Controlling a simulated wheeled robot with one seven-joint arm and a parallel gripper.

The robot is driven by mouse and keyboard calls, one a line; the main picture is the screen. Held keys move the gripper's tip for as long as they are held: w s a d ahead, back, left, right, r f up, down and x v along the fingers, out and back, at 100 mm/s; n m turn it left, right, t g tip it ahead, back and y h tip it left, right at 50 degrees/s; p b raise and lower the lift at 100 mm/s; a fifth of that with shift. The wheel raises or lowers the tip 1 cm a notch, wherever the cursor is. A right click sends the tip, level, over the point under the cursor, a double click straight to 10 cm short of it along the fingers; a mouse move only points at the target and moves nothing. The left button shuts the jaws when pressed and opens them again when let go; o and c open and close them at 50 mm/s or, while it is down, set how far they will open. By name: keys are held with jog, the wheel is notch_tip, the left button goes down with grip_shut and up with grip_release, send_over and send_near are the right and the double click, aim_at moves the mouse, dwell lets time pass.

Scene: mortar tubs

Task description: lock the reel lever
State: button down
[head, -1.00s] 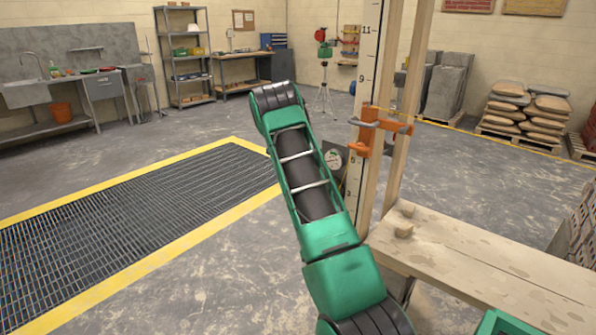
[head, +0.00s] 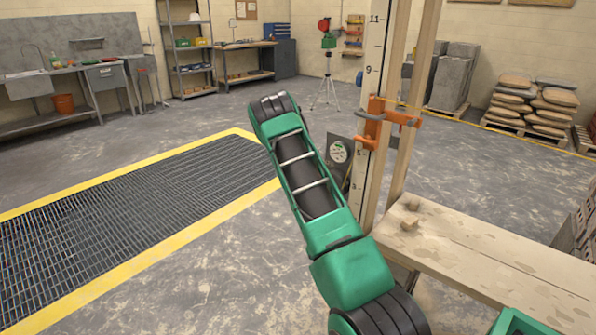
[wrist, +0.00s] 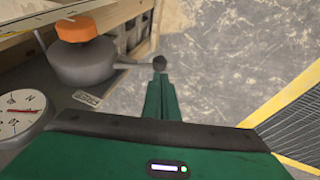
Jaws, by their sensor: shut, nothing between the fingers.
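In the wrist view, the reel is a round dark grey drum (wrist: 82,62) with an orange cap (wrist: 76,29) on top. Its lever (wrist: 135,65) sticks out to the right and ends in a black ball (wrist: 159,63). My gripper (wrist: 158,82) is shut and empty, its green fingers pointing at the ball. The fingertips are just below the ball in the picture; I cannot tell whether they touch it. In the head view my arm shows, but the gripper and lever are hidden.
A white dial (wrist: 18,114) and a small label plate (wrist: 87,98) sit beside the reel. In the head view, an orange clamp (head: 376,122) grips the upright posts by a wooden bench (head: 470,255). A yellow-edged floor grate (head: 130,215) lies left; grey floor surrounds it.

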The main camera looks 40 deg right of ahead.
jog(key=shift+r, duration=0.6)
jog(key=shift+r, duration=0.1)
jog(key=w+a+r, duration=0.4)
jog(key=w+r, duration=0.3)
jog(key=r, duration=0.3)
jog(key=shift+w+a+r, duration=0.15)
jog(key=shift+w+a, duration=0.1)
jog(key=shift+a, duration=0.15)
dwell(0.4)
